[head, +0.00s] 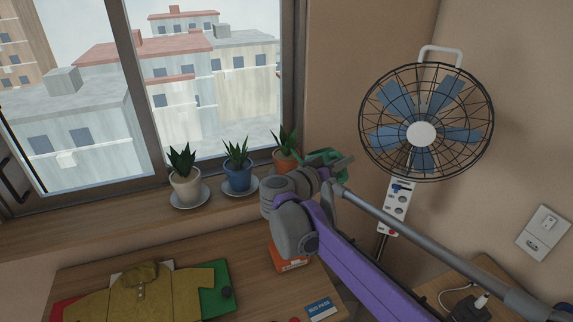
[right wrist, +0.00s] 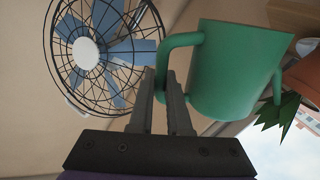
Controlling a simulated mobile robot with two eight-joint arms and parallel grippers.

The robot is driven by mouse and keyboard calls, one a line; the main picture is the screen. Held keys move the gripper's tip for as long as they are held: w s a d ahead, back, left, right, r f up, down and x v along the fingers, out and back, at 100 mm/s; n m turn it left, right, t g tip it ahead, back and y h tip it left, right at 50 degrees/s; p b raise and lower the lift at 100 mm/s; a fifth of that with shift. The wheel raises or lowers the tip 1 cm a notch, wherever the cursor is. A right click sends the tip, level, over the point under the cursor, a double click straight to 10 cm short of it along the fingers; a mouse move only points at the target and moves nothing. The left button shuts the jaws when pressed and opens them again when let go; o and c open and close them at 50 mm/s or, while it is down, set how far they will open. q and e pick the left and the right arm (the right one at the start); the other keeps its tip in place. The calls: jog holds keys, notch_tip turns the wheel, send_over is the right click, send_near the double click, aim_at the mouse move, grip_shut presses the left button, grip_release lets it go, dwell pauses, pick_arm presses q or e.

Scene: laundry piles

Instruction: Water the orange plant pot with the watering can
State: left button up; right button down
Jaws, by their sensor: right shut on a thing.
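The orange plant pot (head: 284,159) with a spiky green plant stands on the window sill, rightmost of three pots. It also shows at the right edge of the right wrist view (right wrist: 306,76), partly cut off and partly hidden by the can. The green watering can (head: 318,157) is beside the orange pot, to its right, mostly hidden by my arm. My right gripper (right wrist: 166,80) is shut on the handle of the watering can (right wrist: 232,75). I cannot see whether water is coming out. My left gripper is out of view.
A blue pot (head: 239,178) and a white pot (head: 186,188) stand on saucers on the sill. A caged fan (head: 422,133) is close to the right. A desk below holds a folded yellow shirt (head: 140,296) and an orange box (head: 288,257).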

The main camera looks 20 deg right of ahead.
aim_at(342, 155)
jog(key=shift+r, duration=0.15)
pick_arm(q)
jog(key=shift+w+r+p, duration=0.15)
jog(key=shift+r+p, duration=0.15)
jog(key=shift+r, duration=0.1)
pick_arm(e)
jog(key=shift+w+r+n, duration=0.2)
jog(key=shift+r+n, duration=0.2)
jog(key=shift+r, duration=0.3)
dwell(0.7)
jog(key=r+m, duration=0.1)
jog(key=m, duration=0.1)
jog(key=shift+r+m+p, duration=0.3)
jog(key=shift+p, duration=0.05)
jog(key=r+m+t, duration=0.1)
jog(key=m, duration=0.1)
jog(key=shift+r+m+h+p, duration=0.1)
jog(key=shift+m+h+p, duration=0.2)
jog(key=shift+h, duration=0.1)
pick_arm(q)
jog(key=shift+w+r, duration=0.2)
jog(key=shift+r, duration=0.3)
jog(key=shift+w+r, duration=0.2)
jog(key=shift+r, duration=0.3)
pick_arm(e)
jog(key=shift+r+m, duration=0.1)
jog(key=shift+m, duration=0.5)
